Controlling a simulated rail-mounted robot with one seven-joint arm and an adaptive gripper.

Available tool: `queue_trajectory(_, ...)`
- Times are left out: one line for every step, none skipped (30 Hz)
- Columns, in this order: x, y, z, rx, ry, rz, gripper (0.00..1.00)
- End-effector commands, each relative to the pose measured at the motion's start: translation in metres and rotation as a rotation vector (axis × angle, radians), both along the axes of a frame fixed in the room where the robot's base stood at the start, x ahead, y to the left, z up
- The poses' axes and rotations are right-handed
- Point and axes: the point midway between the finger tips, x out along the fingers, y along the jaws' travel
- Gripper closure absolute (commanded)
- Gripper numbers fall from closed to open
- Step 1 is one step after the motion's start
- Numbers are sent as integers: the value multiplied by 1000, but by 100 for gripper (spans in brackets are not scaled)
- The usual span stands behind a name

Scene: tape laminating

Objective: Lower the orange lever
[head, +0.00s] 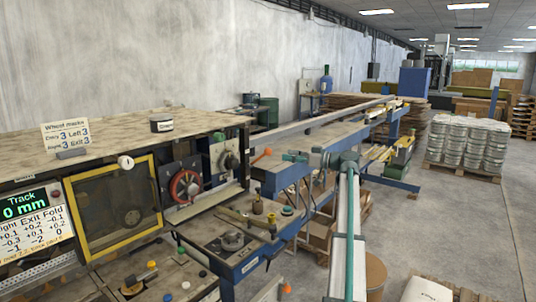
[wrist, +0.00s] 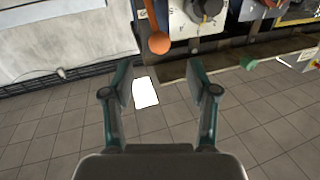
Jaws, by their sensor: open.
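The orange lever (head: 262,155) sticks out from the right side of the machine, near the grey dial plate, in the head view. In the wrist view its round orange knob (wrist: 159,43) and stem show at the top, just beyond the fingertips. My gripper (wrist: 163,82) is open and empty, its two teal fingers spread apart, with the knob ahead of the gap and not between them. In the head view my gripper (head: 294,157) is to the right of the lever, small and with its fingers hard to make out.
The wrist view shows a black knob on a pale plate (wrist: 184,20) beside the lever. A white patch (wrist: 146,93) lies on the tiled floor below. In the head view, a red handwheel (head: 185,187) sits left of the lever and a long conveyor (head: 330,133) runs behind my gripper.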

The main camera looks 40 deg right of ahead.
Motion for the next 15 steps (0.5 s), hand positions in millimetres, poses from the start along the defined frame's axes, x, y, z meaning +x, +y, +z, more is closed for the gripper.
queue_trajectory(6,4,3,1,0,1,41)
queue_trajectory(10,6,3,1,0,0,41)
queue_trajectory(16,9,3,0,1,0,41)
queue_trajectory(20,12,4,0,1,1,41)
queue_trajectory(25,15,4,0,1,1,41)
queue_trajectory(31,18,4,1,2,1,41)
queue_trajectory(36,20,4,1,2,0,41)
queue_trajectory(41,23,3,1,2,0,41)
queue_trajectory(47,26,3,2,2,1,41)
queue_trajectory(51,29,3,2,2,1,41)
queue_trajectory(55,31,3,2,2,0,41)
queue_trajectory(60,33,3,1,2,-1,41)
queue_trajectory(64,35,2,1,2,-1,41)
queue_trajectory(67,37,2,1,2,0,41)
queue_trajectory(71,40,2,0,2,0,41)
